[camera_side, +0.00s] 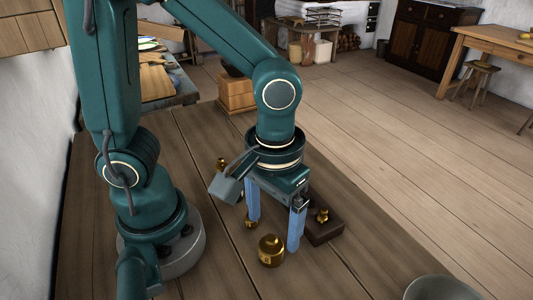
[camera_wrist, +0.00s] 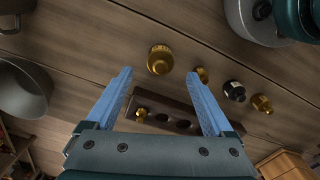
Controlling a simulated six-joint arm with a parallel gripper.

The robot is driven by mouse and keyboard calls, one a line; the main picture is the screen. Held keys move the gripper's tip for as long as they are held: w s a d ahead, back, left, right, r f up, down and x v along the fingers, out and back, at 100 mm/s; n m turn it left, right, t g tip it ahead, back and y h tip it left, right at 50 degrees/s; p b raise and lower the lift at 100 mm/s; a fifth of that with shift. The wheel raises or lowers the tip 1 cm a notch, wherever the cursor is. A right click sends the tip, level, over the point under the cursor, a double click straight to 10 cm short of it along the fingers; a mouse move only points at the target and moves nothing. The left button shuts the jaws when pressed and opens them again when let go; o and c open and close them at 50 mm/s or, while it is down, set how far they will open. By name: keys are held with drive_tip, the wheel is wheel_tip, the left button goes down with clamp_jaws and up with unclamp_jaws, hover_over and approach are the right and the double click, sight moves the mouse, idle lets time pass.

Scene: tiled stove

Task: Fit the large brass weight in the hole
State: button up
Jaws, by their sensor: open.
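The large brass weight (camera_side: 271,250) stands upright on the wooden table, close to my fingertips in the side view. In the wrist view the large brass weight (camera_wrist: 160,60) shows just past my fingertips, between their lines. My gripper (camera_side: 273,235) is open and empty; both blue fingers also show in the wrist view (camera_wrist: 157,72). The dark wooden block (camera_side: 328,231) lies to the right of my gripper in the side view. In the wrist view the block (camera_wrist: 165,122) shows dark empty holes and a small brass weight (camera_wrist: 142,113) at its left end.
In the wrist view a small brass weight (camera_wrist: 202,73), a dark-and-silver piece (camera_wrist: 234,90) and another brass weight (camera_wrist: 262,103) stand in a row to the right. A grey bowl (camera_side: 440,289) is at the lower right of the side view. The table between the block and bowl is clear.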

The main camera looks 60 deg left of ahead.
sight(272, 238)
drive_tip(key=shift+f, duration=2.5)
clamp_jaws()
